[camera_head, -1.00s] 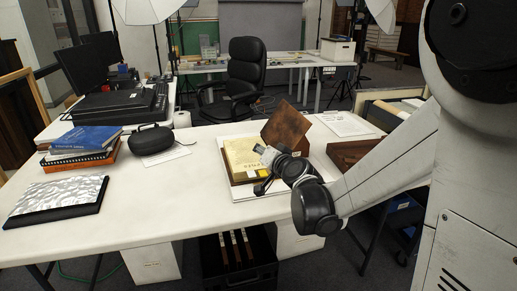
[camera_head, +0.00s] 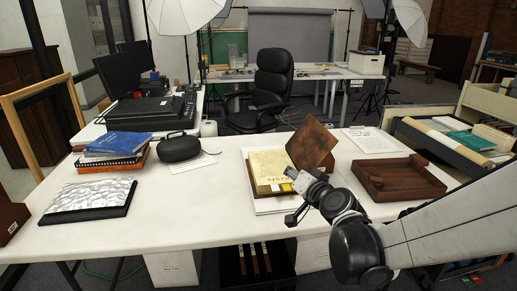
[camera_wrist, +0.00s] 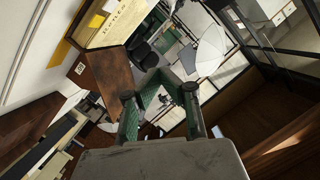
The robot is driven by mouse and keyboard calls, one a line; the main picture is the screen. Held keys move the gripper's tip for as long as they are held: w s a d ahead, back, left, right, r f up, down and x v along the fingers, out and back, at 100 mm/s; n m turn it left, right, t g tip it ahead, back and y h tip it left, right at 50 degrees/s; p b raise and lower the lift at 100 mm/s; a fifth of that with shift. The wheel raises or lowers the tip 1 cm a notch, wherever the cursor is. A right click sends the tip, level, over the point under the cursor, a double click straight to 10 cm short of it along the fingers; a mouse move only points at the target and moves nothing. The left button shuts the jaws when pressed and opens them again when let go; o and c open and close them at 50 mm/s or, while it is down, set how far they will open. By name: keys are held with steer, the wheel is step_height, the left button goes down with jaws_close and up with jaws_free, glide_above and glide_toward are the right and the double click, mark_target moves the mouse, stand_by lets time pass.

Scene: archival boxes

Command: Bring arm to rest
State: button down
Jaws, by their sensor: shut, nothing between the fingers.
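My gripper (camera_head: 296,200) is at the front of the white table (camera_head: 215,215) in the head view, beside the yellowed document box (camera_head: 268,170) and its brown lid (camera_head: 312,145). It is shut and holds nothing. My arm reaches in from the right edge. In the wrist view my gripper (camera_wrist: 162,105) shows its dark fingers with green pads, pointing past the box and lid toward the room. The box (camera_wrist: 112,22) and brown lid (camera_wrist: 112,78) are at the upper left there.
A brown wooden tray (camera_head: 400,178) lies to the right of the box. Books (camera_head: 115,148), a black case (camera_head: 179,147) and a silvery panel (camera_head: 90,197) lie to the left. An open drawer unit (camera_head: 455,135) stands at the right.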

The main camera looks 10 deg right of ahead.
steer(key=s+a+r+n+g+p, duration=0.2)
steer(key=s, duration=0.4)
steer(key=s+a+r+n+g+p, duration=0.1)
steer(key=s+a+r+n+g, duration=0.1)
steer(key=s, duration=0.4)
steer(key=s+d+n+g+h+p, duration=0.1)
steer(key=s+d+g+h+p, duration=0.1)
steer(key=s, duration=1.2)
steer(key=shift+d+r+n+g+p, duration=0.35)
steer(key=shift+d+g+p, duration=0.35)
steer(key=shift+g, duration=0.5)
steer(key=shift+s+f, duration=0.1)
